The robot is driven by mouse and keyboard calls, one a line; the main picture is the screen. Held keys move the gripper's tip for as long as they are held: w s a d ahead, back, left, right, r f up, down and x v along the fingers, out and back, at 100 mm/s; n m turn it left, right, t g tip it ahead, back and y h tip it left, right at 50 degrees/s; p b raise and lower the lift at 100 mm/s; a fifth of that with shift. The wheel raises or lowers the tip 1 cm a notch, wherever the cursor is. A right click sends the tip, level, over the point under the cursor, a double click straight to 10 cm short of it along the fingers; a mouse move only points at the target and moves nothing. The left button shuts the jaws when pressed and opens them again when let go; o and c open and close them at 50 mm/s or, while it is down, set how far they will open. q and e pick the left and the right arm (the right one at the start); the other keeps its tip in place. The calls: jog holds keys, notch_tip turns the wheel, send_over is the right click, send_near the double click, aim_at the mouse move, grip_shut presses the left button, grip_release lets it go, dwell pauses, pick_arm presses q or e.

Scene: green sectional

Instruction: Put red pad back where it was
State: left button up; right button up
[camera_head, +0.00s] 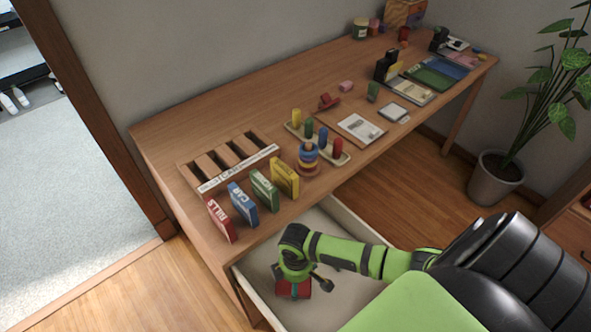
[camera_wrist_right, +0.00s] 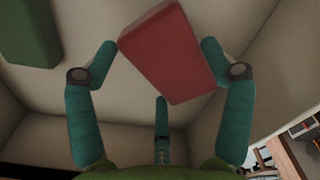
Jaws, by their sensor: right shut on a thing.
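The red pad (camera_wrist_right: 168,50) is a flat red block with rounded edges, seen tilted between the fingers of my right gripper (camera_wrist_right: 158,54) in the right wrist view. The fingers are shut on it at its left and right sides, and a third finger reaches up below it. In the head view my right gripper (camera_head: 297,276) is inside the open drawer (camera_head: 345,213), with a bit of the red pad (camera_head: 306,289) showing beneath it. The gap between pad and drawer floor cannot be told. My left gripper is not in view.
A green pad (camera_wrist_right: 28,34) lies apart on the drawer floor in the wrist view. On the desk (camera_head: 205,105) stand a slotted holder (camera_head: 212,166), several coloured labelled boxes (camera_head: 243,204), a ring stacker (camera_head: 308,158) and a peg tray (camera_head: 318,143). The drawer walls surround my gripper closely.

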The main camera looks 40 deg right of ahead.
notch_tip(320, 180, down, 2)
jog(key=shift+f, duration=0.2)
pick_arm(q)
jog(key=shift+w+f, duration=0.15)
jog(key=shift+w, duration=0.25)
pick_arm(e)
jog(key=shift+f, duration=0.15)
jog(key=o, duration=0.9)
jog(key=shift+r, duration=0.3)
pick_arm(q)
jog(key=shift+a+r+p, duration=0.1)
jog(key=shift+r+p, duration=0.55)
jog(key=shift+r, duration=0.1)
pick_arm(e)
notch_tip(320, 180, up, 12)
jog(key=shift+f, duration=0.2)
